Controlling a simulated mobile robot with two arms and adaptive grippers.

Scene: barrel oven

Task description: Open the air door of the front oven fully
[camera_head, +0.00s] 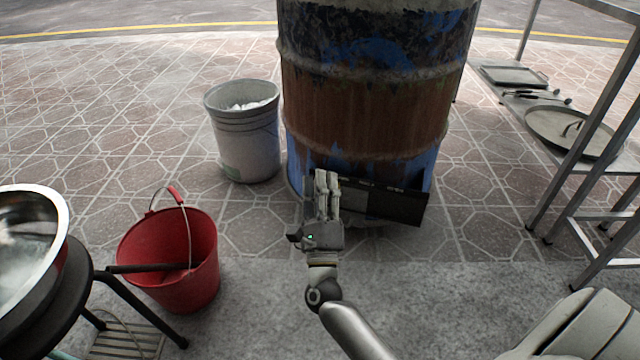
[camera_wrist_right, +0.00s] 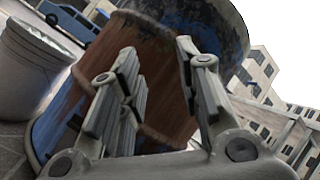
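The front oven is a rusty barrel (camera_head: 365,110) with blue and black paint, standing at the centre of the head view. Its air door (camera_head: 390,204) is a dark flat panel low on the front and projects from the base; how far it is open is hard to tell. My right gripper (camera_head: 328,178) is in front of the barrel's base, at the door's left end, and covers part of it. In the right wrist view the fingers of this gripper (camera_wrist_right: 156,50) are apart with nothing between them, and the barrel (camera_wrist_right: 160,75) is beyond. Contact with the door cannot be told. My left gripper is out of view.
A grey bin (camera_head: 245,140) stands left of the barrel. A red bucket (camera_head: 195,265) and a metal bowl (camera_head: 55,215) on a black stool are at the left. A metal rack (camera_head: 570,175) with a lid and tray is at the right. Floor before the barrel is clear.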

